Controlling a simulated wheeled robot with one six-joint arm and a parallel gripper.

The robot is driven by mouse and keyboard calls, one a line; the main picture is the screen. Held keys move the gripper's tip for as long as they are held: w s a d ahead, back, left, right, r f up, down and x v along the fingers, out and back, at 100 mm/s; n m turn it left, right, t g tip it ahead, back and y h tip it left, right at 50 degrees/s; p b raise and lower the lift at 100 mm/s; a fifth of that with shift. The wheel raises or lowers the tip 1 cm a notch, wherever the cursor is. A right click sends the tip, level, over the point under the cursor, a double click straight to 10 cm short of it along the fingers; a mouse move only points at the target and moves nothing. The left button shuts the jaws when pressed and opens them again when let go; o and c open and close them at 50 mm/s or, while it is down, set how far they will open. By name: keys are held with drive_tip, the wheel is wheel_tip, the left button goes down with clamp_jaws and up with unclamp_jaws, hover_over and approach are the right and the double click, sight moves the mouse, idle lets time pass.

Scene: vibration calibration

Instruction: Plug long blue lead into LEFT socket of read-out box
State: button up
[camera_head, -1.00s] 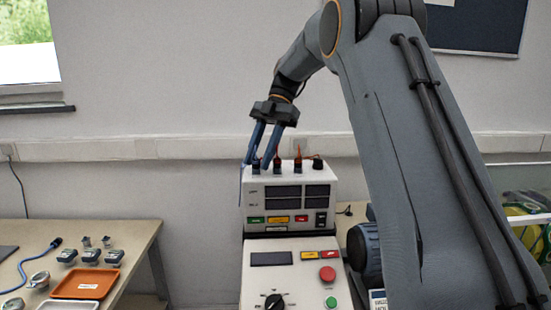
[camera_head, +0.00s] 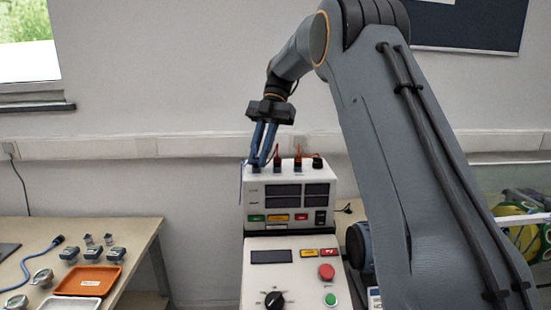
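The read-out box (camera_head: 310,220) is pale, with dark displays, and stands on the control console. A row of sockets runs along its top. A thin blue lead (camera_head: 241,182) hangs down the box's left side from the top left corner. My gripper (camera_head: 259,164) points down at the leftmost socket with its blue fingers close together. It appears shut on the blue lead's dark plug (camera_head: 255,169) there. The fingers partly hide the plug, so how deep it sits cannot be told.
Red-topped plugs (camera_head: 277,162) stand just right of my gripper, with a black one (camera_head: 318,162) beyond. The console (camera_head: 285,243) carries a red button. The side table (camera_head: 130,232) at left holds a blue cable (camera_head: 28,262), several small devices and an orange tray (camera_head: 88,281).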

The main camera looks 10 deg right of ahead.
clamp_jaws()
drive_tip(key=shift+s+d+m+t+y, duration=0.15)
drive_tip(key=shift+m+t+y, duration=0.25)
drive_tip(key=shift+m, duration=0.4)
drive_tip(key=shift+m+t+y, duration=0.4)
drive_tip(key=shift+m+t, duration=0.2)
drive_tip(key=shift+m, duration=0.6)
drive_tip(key=shift+s+d+m+t, duration=0.1)
drive_tip(key=shift+s+m+t, duration=0.25)
drive_tip(key=shift+m, duration=0.55)
drive_tip(key=shift+m+t+y, duration=0.4)
drive_tip(key=shift+m+t, duration=0.35)
drive_tip(key=shift+m, duration=0.35)
drive_tip(key=shift+m+b, duration=0.3)
drive_tip(key=shift+s+m+t+b, duration=0.25)
drive_tip(key=shift+m+t+b, duration=0.25)
drive_tip(key=shift+m+t, duration=0.9)
drive_tip(key=shift+m, duration=0.3)
